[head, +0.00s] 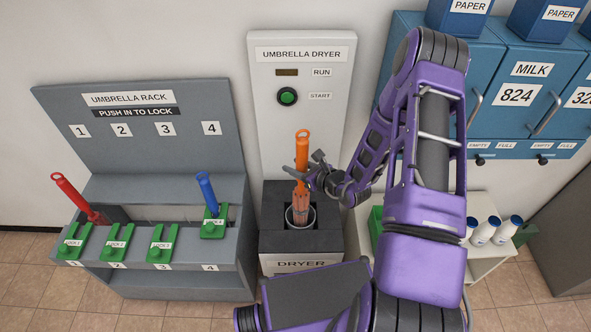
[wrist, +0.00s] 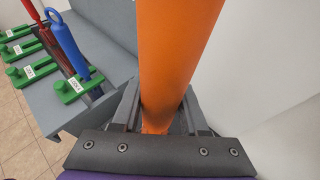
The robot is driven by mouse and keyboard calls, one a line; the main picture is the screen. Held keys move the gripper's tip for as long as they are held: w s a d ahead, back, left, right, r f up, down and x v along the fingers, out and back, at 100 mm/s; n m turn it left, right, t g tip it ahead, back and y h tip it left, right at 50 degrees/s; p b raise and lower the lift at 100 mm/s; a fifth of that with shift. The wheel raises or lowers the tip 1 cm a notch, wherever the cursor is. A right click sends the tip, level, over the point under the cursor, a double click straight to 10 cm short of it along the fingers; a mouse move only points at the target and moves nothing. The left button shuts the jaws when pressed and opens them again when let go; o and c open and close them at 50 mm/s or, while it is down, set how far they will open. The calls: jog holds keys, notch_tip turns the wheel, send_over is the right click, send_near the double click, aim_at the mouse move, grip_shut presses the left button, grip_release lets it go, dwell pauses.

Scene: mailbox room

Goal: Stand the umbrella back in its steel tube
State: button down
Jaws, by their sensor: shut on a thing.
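The orange umbrella (head: 302,148) stands roughly upright at the dryer, its looped handle at the top. My gripper (head: 304,177) is shut on it below the handle. In the wrist view the umbrella (wrist: 180,45) rises large between my gripper's fingers (wrist: 160,118). The steel tube (head: 290,219) shows as a round metal rim in the dark dryer well (head: 272,240). The umbrella's folded lower part appears inside that rim; its tip is hidden, so I cannot tell how deep it sits.
The umbrella rack (head: 150,100) at left holds a red umbrella (head: 75,193) at slot 1 and a blue umbrella (head: 208,190) at slot 4, with green locks along its front. The dryer panel (head: 300,95) stands behind. Blue mailboxes (head: 522,95) and white bottles (head: 485,232) are at right.

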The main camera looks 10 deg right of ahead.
notch_tip(320, 180, up, 6)
dwell(0.4)
notch_tip(320, 180, up, 11)
dwell(0.8)
notch_tip(320, 180, up, 7)
dwell(0.7)
